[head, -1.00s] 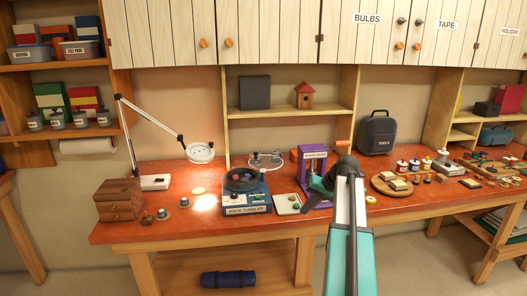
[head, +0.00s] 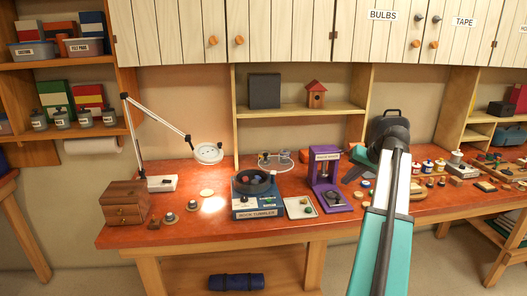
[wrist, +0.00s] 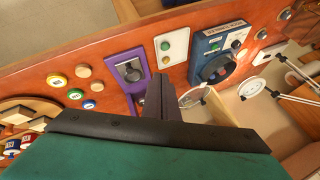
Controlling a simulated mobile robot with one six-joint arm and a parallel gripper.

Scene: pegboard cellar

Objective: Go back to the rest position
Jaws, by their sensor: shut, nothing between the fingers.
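My gripper (head: 350,172) is raised above the red workbench (head: 330,228) in the head view, just right of the purple press-like stand (head: 325,181).
The rock tumbler (head: 257,196) and a small tray (head: 301,207) sit left of the stand. A desk lamp (head: 208,153) and wooden drawer box (head: 124,202) are farther left. Jars and small parts crowd the right. Wall cupboards (head: 275,32) hang above.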

